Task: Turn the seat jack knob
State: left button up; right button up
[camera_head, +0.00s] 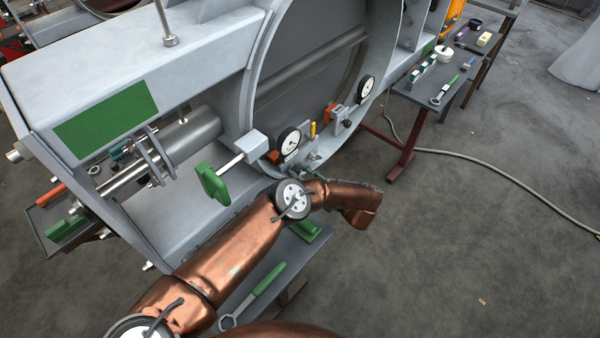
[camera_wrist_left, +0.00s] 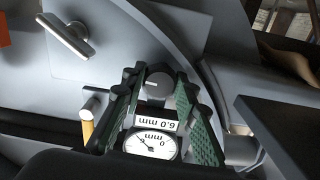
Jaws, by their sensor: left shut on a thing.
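The seat jack knob (camera_wrist_left: 159,86) is dark and round with a pale mark on its face. It sits between the two green-padded fingers of my left gripper (camera_wrist_left: 160,92) in the left wrist view, and the gripper is shut on it. A round white dial gauge (camera_wrist_left: 152,145) with a 6.0 mm label appears upside down beside the knob. In the head view my left gripper (camera_head: 299,171) reaches in just below the same gauge (camera_head: 288,140), at the lower rim of the large ring. The knob is mostly hidden there. My right gripper is not in view.
A second gauge (camera_head: 366,88) sits farther right on the ring (camera_head: 262,85). A green-ended bar (camera_head: 213,184) juts out left of the gripper. A wrench (camera_head: 262,288) lies on a low shelf under my arm. A tool table (camera_head: 425,90) stands at the right; the floor there is mostly clear.

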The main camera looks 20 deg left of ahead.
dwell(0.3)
pick_arm(q)
jog(key=o, duration=1.2)
jog(key=shift+c, duration=0.2)
jog(key=v, duration=1.2)
jog(key=shift+r, duration=0.1)
